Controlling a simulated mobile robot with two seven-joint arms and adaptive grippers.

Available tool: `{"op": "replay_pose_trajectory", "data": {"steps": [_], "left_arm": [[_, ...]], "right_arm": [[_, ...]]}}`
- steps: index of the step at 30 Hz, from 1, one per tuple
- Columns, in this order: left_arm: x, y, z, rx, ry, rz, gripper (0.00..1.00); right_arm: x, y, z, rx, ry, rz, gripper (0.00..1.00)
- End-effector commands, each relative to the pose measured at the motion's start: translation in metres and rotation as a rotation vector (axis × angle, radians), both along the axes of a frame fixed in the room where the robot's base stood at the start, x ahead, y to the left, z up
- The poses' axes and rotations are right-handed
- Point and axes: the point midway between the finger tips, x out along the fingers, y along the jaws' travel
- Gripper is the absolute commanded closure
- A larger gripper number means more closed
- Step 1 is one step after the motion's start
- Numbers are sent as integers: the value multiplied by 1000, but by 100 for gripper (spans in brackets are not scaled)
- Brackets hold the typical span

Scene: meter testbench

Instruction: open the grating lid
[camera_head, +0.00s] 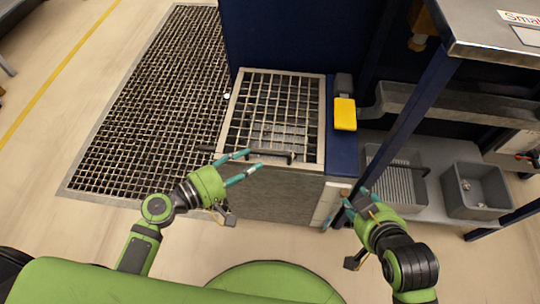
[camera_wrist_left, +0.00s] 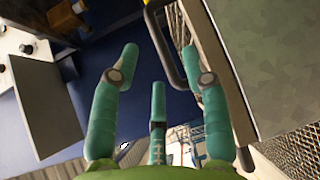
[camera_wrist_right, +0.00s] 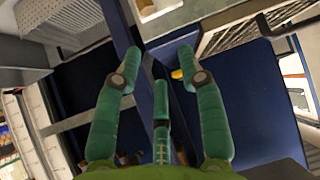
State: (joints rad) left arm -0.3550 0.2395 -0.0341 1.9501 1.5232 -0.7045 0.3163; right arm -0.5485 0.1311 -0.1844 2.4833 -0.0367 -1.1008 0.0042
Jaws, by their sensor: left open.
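The grating lid (camera_head: 275,112), a metal grid in a pale frame, lies flat on top of a box beside the blue cabinet. A dark bar handle (camera_head: 272,154) runs along its near edge. My left gripper (camera_head: 254,161) is open at the left part of this handle. In the left wrist view the handle (camera_wrist_left: 164,58) shows between the spread fingers; I cannot tell whether they touch it. My right gripper (camera_head: 356,199) is open and empty, near the box's front right corner, away from the lid. In the right wrist view its fingers (camera_wrist_right: 153,65) are spread.
A yellow-covered part (camera_head: 345,114) sits right of the lid on the blue cabinet side. A slanted blue post (camera_head: 412,112) stands near my right gripper. Grey bins (camera_head: 475,190) rest on a low shelf at right. A large floor grating (camera_head: 150,110) lies left.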

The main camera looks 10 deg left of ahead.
Motion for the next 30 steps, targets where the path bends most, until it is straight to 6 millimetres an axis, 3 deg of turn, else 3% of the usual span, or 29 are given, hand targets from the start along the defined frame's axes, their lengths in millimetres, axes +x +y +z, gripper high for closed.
{"op": "replay_pose_trajectory", "data": {"steps": [5,15,27,28,30], "left_arm": [[11,-5,2,-31,3,12,54],[45,-41,-6,-28,3,14,54],[52,-48,-8,-25,4,13,54],[52,-48,-8,-25,4,13,58],[52,-48,-8,-25,4,13,86]], "right_arm": [[2,1,4,3,-17,2,60],[11,6,12,15,-77,11,60],[14,8,16,21,-104,14,60],[14,8,16,21,-104,14,60],[14,8,16,21,-104,14,60]]}}
